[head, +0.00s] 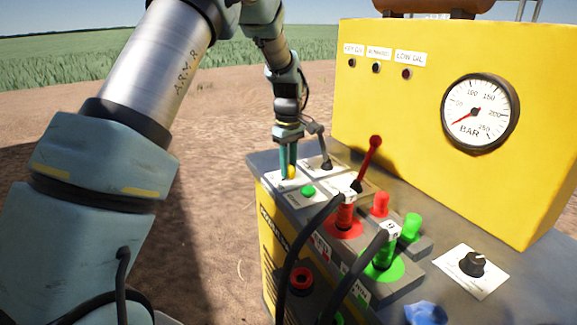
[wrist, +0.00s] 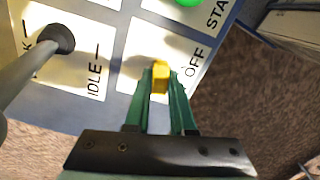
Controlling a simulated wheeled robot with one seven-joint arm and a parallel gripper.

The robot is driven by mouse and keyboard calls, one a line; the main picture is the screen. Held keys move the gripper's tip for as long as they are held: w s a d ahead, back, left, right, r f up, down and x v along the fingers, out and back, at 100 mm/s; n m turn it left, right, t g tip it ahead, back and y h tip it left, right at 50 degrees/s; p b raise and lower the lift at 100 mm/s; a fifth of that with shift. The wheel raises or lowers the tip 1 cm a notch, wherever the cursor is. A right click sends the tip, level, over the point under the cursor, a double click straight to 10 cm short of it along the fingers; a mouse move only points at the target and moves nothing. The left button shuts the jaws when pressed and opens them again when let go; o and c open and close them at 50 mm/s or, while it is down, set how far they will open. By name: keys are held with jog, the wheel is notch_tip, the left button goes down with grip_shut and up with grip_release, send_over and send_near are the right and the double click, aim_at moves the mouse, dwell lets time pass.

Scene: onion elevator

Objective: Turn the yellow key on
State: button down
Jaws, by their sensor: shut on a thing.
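The yellow key (head: 291,172) stands on a white label plate at the far left corner of the control panel (head: 262,160). In the wrist view the yellow key (wrist: 160,77) sits between the green fingertips, next to the printed word OFF. My gripper (head: 288,165) reaches down over the panel. Its fingers (wrist: 160,85) are shut on the key, one on each side. The key's lower part and its slot are hidden by the fingers, so its exact turn angle is hard to read.
A green button (head: 308,190) is close beside the key. A black lever (head: 325,155) and a red lever (head: 370,160) stand nearby. Red (head: 344,217) and green (head: 383,258) couplings with black hoses are nearer. A yellow box with a pressure gauge (head: 480,113) rises behind.

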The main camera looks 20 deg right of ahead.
jog(key=m+p, duration=0.1)
jog(key=m, duration=0.4)
jog(key=shift+w+r, duration=0.1)
jog(key=shift+w, duration=0.05)
jog(key=m+p, duration=0.1)
jog(key=m, duration=0.4)
jog(key=shift+m, duration=0.4)
jog(key=c, duration=0.7)
grip_release()
notch_tip(320, 180, up, 11)
jog(key=shift+f+b, duration=0.2)
jog(key=shift+b, duration=0.7)
jog(key=shift+a, duration=0.1)
